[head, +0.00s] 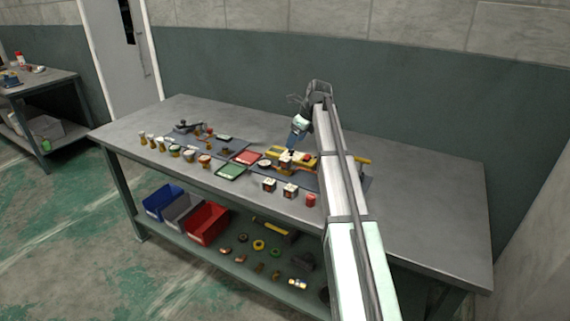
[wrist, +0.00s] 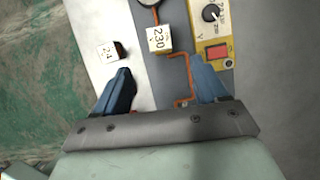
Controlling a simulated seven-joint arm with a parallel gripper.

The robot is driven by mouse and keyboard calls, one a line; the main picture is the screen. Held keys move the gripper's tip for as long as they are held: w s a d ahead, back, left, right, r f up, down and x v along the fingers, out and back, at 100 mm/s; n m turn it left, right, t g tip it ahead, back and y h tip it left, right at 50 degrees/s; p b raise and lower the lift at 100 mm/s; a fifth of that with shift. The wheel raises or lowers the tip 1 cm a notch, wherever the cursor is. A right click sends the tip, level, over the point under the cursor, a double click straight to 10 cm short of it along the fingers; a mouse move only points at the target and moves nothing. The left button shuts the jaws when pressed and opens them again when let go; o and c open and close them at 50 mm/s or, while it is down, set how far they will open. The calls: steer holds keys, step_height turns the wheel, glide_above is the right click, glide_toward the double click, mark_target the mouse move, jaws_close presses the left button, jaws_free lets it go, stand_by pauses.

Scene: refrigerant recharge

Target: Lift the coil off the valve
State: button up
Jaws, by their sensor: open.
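A white block marked 230 (wrist: 158,38), which looks like the coil, sits over the grey mat in the wrist view. A valve under it cannot be made out. In the head view my gripper (head: 291,146) points down close above a pale block (head: 285,156) among yellow parts. Whether it touches anything there cannot be told.
A smaller block marked 24 (wrist: 108,51) stands left of the mat. A yellow box with a dial and red button (wrist: 212,30) is close to the right finger.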

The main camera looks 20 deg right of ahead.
glide_above(285, 158)
steer(key=s+d, duration=0.2)
step_height(285, 158, down, 5)
steer(key=shift+s, duration=0.1)
steer(key=shift+w+a+x, duration=0.1)
steer(key=shift+a+x, duration=0.05)
steer(key=shift+x, duration=1.4)
steer(key=shift+w+a+x, duration=0.1)
steer(key=shift+x, duration=1.45)
steer(key=shift+r, duration=0.2)
steer(key=shift+c, duration=0.2)
steer(key=c, duration=1.1)
